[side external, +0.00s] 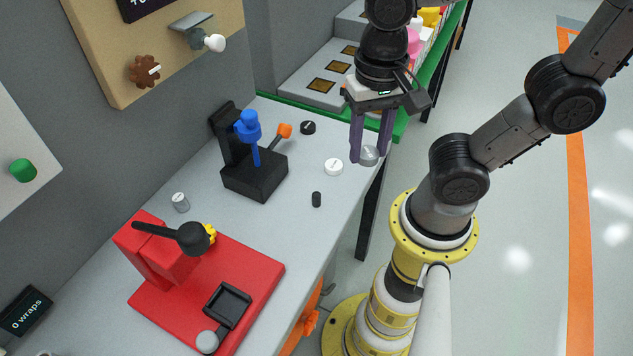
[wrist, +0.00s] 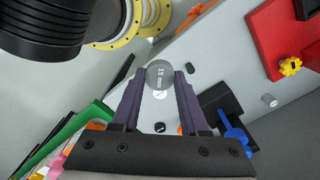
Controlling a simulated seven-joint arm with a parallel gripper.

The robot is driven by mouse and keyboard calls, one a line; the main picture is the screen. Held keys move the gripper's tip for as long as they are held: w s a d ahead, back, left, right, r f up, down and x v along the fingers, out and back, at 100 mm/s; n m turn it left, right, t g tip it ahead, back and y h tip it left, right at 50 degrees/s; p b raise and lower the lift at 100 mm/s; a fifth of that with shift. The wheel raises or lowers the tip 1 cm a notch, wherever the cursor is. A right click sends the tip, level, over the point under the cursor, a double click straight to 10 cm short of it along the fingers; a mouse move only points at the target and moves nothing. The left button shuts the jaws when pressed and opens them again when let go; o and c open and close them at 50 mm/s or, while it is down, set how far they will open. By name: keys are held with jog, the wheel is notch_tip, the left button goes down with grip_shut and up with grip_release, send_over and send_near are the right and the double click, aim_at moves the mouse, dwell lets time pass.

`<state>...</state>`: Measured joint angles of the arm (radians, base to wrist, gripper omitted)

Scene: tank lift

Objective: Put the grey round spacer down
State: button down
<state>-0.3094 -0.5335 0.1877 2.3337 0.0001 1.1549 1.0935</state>
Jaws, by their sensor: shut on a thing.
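The grey round spacer (side external: 369,153) is held between the purple fingertips of my gripper (side external: 369,157), near the right edge of the grey bench top (side external: 285,230). In the wrist view the spacer (wrist: 159,74) shows its flat face with a "15 mm" label, and the gripper fingers (wrist: 160,77) press on it from both sides. It appears raised above the bench; the exact gap cannot be told.
A white disc (side external: 333,167), a black disc (side external: 308,128) and a small black cylinder (side external: 316,199) lie nearby. A black stand with a blue handle (side external: 249,127) is to the left. A red fixture (side external: 250,275) and grey cylinder (side external: 180,203) are nearer the front.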

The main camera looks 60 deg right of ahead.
send_over(316, 195)
jog(key=f, duration=0.7)
jog(key=shift+s+d, duration=0.1)
jog(key=shift+s, duration=0.1)
jog(key=shift+w+f, duration=0.2)
jog(key=shift+f, duration=1.55)
jog(key=shift+f, duration=0.2)
jog(key=shift+c, duration=2.1)
grip_release()
jog(key=shift+r, duration=0.15)
notch_tip(316, 195, up, 12)
jog(key=s+d+r+n+t, duration=0.2)
jog(key=s+d+n+t, duration=0.3)
jog(key=d+n, duration=0.2)
jog(key=shift+s+r+n+t, duration=0.3)
jog(key=shift+r+n, duration=0.05)
jog(key=shift+n, duration=0.65)
